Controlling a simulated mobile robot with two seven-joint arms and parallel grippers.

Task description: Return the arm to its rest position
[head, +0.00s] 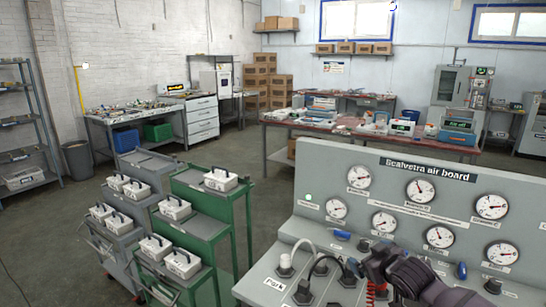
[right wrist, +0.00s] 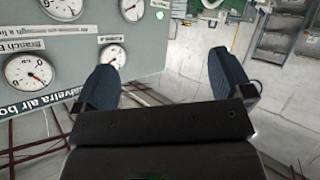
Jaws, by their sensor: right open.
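My right gripper (head: 372,263) is at the lower right of the head view, in front of the air board (head: 330,165) and over its sloping lower panel. Its dark forearm comes in from the bottom right corner. In the right wrist view the two blue-grey fingers of the right gripper (right wrist: 165,68) stand wide apart with nothing between them. The board also shows upside down at the left of that view (right wrist: 85,75), beside the left finger. My left gripper is not in view. No spoon can be made out.
The board carries several round gauges (head: 420,190) and hose fittings (head: 286,264) on its lower panel, close to my right gripper. A green cart (head: 240,220) and grey carts with white boxes stand left of it. A long workbench (head: 280,125) stands behind. Open floor lies between.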

